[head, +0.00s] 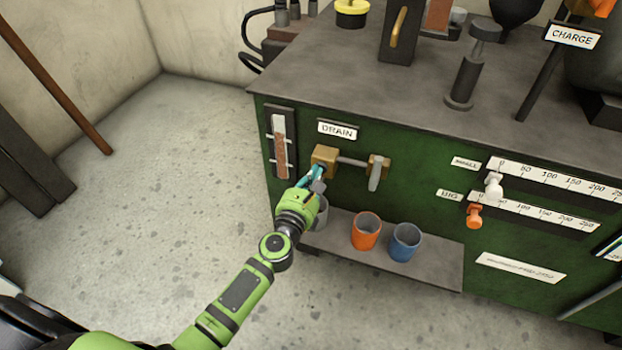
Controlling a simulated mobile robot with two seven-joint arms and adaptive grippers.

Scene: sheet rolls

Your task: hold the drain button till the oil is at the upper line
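The green machine's front carries a DRAIN label (337,130) above a brass block (325,157), joined by a rod to a brass valve with a grey lever (376,174). The sight gauge (280,145) at the left shows brownish oil in its lower part and a pale upper part; marks sit at its sides. My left gripper (316,180) is at the brass block, its fingertips against or just in front of it. The button is hidden or too small to make out, and I cannot tell whether the fingers are closed. My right gripper is not in view.
A shelf (430,269) below holds a grey cup (321,214) partly behind my gripper, an orange cup (366,231) and a blue cup (404,242). Two sliders, white (493,185) and orange (474,215), stick out at the right. Open floor lies left.

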